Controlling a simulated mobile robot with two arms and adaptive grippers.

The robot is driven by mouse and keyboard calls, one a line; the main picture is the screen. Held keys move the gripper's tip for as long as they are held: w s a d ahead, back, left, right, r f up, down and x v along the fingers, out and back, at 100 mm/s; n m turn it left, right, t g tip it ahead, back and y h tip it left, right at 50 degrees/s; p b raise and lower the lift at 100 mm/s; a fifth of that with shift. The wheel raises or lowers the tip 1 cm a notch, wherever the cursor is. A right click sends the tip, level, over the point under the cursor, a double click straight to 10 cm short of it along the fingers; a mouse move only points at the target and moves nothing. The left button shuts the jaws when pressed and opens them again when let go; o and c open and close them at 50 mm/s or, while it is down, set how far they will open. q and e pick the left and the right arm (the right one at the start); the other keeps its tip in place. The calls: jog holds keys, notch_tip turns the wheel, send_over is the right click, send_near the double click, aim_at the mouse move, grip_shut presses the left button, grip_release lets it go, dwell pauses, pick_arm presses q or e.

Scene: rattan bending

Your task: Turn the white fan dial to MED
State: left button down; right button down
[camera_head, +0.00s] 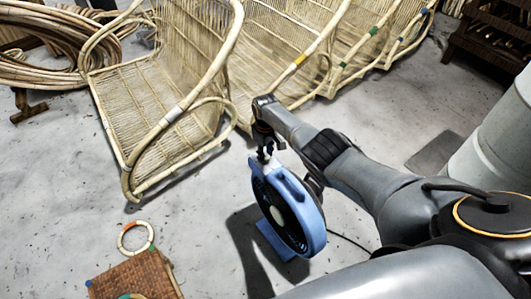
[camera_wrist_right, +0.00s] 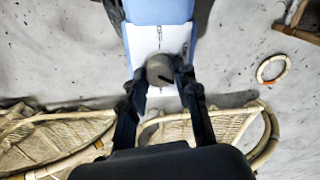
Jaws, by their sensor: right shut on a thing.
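A blue fan (camera_head: 287,205) with a dark round grille stands on the concrete floor in the head view. Its top carries a white panel (camera_wrist_right: 172,38) with small marks that I cannot read. A grey knob-like dial (camera_wrist_right: 160,70) with a dark pointer line sits at the panel's edge in the right wrist view. My right gripper (camera_head: 266,152) is over the top of the fan. In the right wrist view its fingers (camera_wrist_right: 162,84) are on either side of the dial, shut on it. Which setting the pointer is on cannot be read. My left gripper is not in view.
Rattan chairs (camera_head: 160,105) stand behind the fan, and coiled rattan (camera_head: 50,60) lies at the far left. A ring (camera_head: 135,237) and a brown woven piece (camera_head: 135,276) are at the lower left. A cable (camera_head: 350,243) runs right from the fan.

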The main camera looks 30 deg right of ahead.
dwell(0.4)
jog(key=c, duration=1)
grip_release()
notch_tip(320, 180, up, 12)
